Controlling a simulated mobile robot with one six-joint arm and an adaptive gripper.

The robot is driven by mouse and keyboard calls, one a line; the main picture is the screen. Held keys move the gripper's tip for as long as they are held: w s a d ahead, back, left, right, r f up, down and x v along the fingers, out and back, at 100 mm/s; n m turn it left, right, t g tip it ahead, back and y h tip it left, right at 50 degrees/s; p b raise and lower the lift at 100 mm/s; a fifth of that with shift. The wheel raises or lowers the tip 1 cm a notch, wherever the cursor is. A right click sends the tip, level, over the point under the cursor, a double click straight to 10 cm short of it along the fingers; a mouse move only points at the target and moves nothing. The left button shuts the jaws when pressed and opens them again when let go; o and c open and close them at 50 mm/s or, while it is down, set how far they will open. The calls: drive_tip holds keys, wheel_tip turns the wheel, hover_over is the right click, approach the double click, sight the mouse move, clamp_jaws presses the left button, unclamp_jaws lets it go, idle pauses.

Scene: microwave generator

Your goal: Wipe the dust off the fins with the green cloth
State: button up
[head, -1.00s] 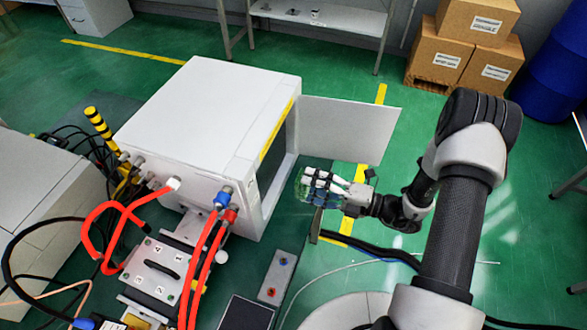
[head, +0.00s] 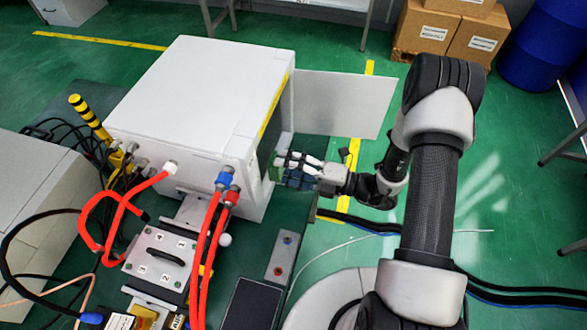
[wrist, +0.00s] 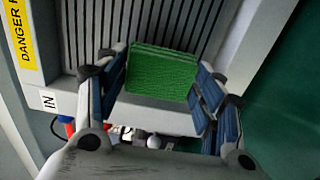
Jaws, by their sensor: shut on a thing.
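The green cloth (wrist: 163,72) is a folded, textured pad between the blue-padded fingers of my gripper (wrist: 160,92). My gripper is shut on it. In the wrist view, the fins (wrist: 190,22) are grey upright ribs with dark gaps, and the cloth covers part of them. I cannot tell whether the cloth touches them, and I cannot make out dust. In the head view my gripper (head: 295,168) is at the open right side of the white cabinet (head: 195,85). A bit of the cloth (head: 278,172) shows at its tip; the fins are hidden there.
The cabinet door (head: 345,105) stands open behind my gripper. Red hoses (head: 208,245) with blue and red fittings run down the cabinet's front. A small switch box (head: 282,255) stands below my gripper. Cables cross the floor at right. A yellow danger label (wrist: 24,40) borders the fins.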

drive_tip(key=shift+x, duration=1.1)
idle(0.6)
drive_tip(key=shift+w+d, duration=0.25)
drive_tip(key=shift+w, duration=0.35)
drive_tip(key=shift+w+d, duration=0.2)
drive_tip(key=shift+w, duration=0.4)
drive_tip(key=shift+w+d, duration=0.25)
drive_tip(key=shift+w, duration=0.35)
drive_tip(key=shift+a, duration=0.1)
drive_tip(key=shift+s+a+p, duration=0.35)
drive_tip(key=shift+s+p, duration=0.1)
drive_tip(key=shift+s, duration=0.5)
drive_tip(key=shift+s+a+p, duration=0.3)
drive_tip(key=shift+s+p, duration=0.15)
drive_tip(key=shift+s, duration=0.5)
drive_tip(key=shift+d, duration=0.1)
drive_tip(key=shift+p+v, duration=0.3)
drive_tip(key=shift+v, duration=2.65)
